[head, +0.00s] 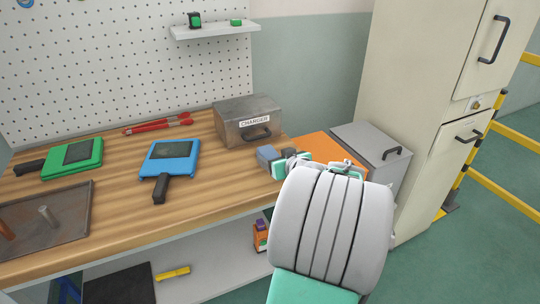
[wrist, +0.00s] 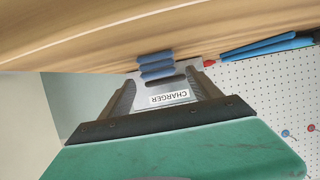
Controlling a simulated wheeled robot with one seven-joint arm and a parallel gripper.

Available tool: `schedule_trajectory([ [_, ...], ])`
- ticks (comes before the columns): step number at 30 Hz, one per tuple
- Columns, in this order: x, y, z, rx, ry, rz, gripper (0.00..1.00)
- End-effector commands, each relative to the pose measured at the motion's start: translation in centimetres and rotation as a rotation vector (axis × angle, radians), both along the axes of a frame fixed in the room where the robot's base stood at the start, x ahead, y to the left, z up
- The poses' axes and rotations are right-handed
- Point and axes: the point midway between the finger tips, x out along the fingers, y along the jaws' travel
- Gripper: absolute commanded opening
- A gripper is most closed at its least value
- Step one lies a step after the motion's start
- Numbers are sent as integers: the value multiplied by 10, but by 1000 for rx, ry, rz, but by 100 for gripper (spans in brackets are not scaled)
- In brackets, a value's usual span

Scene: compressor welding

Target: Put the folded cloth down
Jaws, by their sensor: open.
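The folded cloth (head: 267,155) is a small blue-grey block at the right end of the wooden workbench, in front of the charger box. In the wrist view it shows as a stack of blue folds (wrist: 156,66), just ahead of and between my fingertips. My gripper (head: 284,161) is open, with its tips close beside the cloth in the head view. In the wrist view the two grey fingers (wrist: 163,82) stand apart on either side of the cloth's line. I cannot tell whether they touch it. My pale arm hides part of the area behind the gripper.
The grey metal charger box (head: 248,122) stands behind the cloth. A blue tablet-like device (head: 170,154), a green one (head: 73,159) and a tray (head: 75,215) lie to the left. An orange surface (head: 318,147) and a grey metal box (head: 372,151) are at the right.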

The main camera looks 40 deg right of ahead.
Motion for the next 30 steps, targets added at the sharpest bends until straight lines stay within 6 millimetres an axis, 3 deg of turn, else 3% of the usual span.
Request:
schedule_trajectory([
  [3, -29, 7, 13, -4, -1, -5, 72],
  [9, -60, 16, 25, -1, 0, -3, 72],
  [23, -63, 20, 27, 1, 2, 3, 72],
  [26, -53, 39, 29, 16, 40, 39, 72],
  [29, -32, 90, 31, 53, 151, 129, 72],
  [30, -26, 118, 31, 70, 215, 170, 72],
])
